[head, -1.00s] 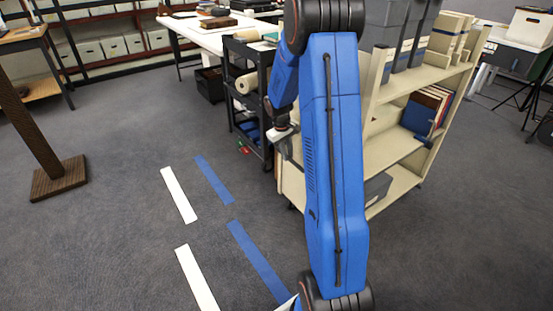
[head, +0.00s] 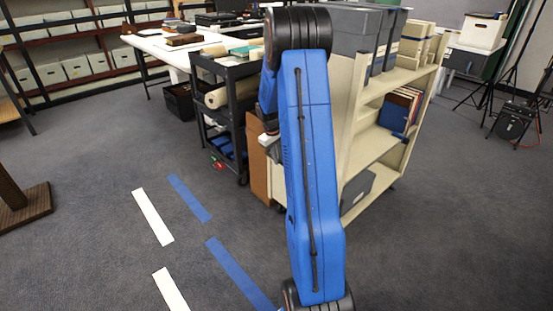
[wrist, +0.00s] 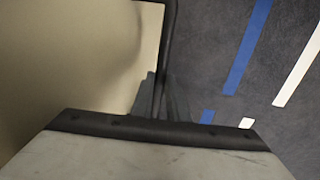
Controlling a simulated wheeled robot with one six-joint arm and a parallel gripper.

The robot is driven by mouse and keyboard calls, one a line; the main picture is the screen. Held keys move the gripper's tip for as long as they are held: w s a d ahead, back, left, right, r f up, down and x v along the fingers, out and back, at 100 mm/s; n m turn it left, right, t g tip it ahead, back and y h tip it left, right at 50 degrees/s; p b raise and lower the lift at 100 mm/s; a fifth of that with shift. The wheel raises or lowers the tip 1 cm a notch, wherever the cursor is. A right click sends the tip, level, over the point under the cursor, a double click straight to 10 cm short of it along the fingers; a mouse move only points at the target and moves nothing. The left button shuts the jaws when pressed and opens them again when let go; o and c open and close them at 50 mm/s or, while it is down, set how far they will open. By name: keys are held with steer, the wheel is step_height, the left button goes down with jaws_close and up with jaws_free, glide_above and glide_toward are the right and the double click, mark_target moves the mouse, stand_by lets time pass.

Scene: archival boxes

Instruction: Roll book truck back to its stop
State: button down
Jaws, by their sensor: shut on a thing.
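The book truck (head: 352,160) is a cream shelving cart on casters, right of centre in the head view, upright and partly hidden behind my arm. Grey boxes stand on its top, with books and another grey box lower down. My gripper (wrist: 160,98) is at the truck's near left end, mostly hidden behind my arm in the head view. In the wrist view its dark fingers are shut around a thin black bar (wrist: 169,40), the handle, beside a cream panel (wrist: 70,60). I cannot make out the stop.
A black utility cart (head: 236,125) with rolls stands close left of the truck, a brown panel (head: 259,165) between them. Blue tape (head: 240,272) and white tape (head: 153,217) mark open carpet at front left. A wooden stand (head: 28,205) is at far left.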

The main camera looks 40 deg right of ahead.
steer(key=shift+d+r, duration=0.1)
steer(key=shift+d, duration=0.15)
steer(key=c, duration=1.7)
jaws_free()
steer(key=shift+d, duration=0.15)
steer(key=shift+c, duration=0.2)
steer(key=a+r, duration=0.1)
steer(key=r, duration=0.7)
steer(key=a+r, duration=0.2)
steer(key=r, duration=0.7)
steer(key=shift+a, duration=0.25)
